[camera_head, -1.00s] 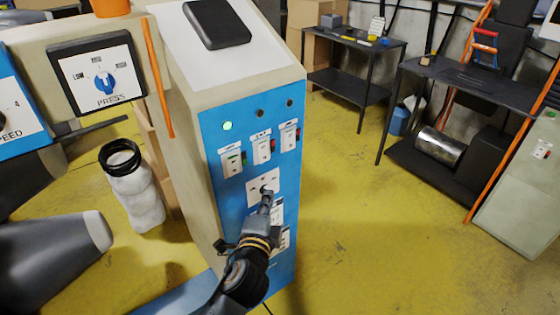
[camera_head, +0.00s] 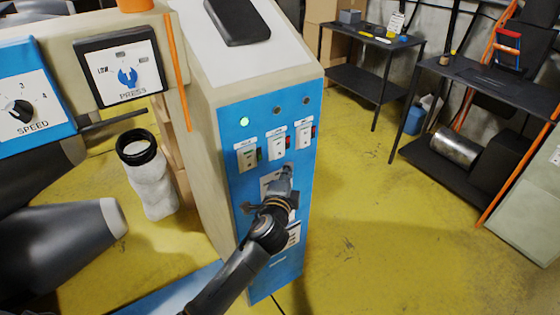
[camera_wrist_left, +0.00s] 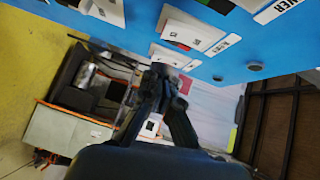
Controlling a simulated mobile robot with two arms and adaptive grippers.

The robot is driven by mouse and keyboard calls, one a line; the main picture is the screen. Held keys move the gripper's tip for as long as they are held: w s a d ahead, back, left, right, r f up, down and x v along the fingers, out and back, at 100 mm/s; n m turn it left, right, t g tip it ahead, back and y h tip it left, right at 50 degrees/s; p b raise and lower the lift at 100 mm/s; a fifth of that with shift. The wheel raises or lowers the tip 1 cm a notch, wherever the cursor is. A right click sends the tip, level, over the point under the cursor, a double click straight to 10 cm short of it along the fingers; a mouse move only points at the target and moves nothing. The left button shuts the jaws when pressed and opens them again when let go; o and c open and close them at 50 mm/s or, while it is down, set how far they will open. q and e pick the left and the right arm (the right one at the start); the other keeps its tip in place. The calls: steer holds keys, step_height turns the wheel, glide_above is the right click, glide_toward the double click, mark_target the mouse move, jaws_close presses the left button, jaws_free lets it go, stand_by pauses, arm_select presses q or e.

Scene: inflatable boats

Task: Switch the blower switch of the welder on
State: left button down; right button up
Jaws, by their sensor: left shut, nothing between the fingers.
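The welder (camera_head: 222,130) has a blue front panel with three white switches in a row. The left switch (camera_head: 247,158) shows green and a green lamp (camera_head: 244,122) is lit above it. The middle switch (camera_head: 280,146) and the right switch (camera_head: 304,135) show red; their small labels are hard to read in the head view. My left gripper (camera_head: 286,174) is shut and empty, just below the middle and right switches, hiding part of the knob plate behind it. In the left wrist view its fingertips (camera_wrist_left: 165,78) are near the switch boxes; contact cannot be told. My right gripper is not in view.
Grey boat tubes (camera_head: 75,245) lie at the left. A white container with a black rim (camera_head: 150,183) stands beside the welder. Dark tables (camera_head: 372,55) stand at the back right. Yellow floor (camera_head: 390,225) to the right of the welder is clear.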

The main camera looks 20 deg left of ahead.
mark_target(281, 156)
arm_select(q)
steer(key=w+a, duration=0.1)
steer(key=w+a+p, duration=0.1)
steer(key=a, duration=0.1)
steer(key=shift+w+a+f, duration=0.1)
steer(key=shift+w+f, duration=0.2)
steer(key=shift+w, duration=0.1)
steer(key=shift+w+a+m+t+b, duration=0.2)
steer(key=shift+w+m+t+b, duration=0.1)
steer(key=shift+b, duration=0.8)
steer(key=shift+f, duration=0.1)
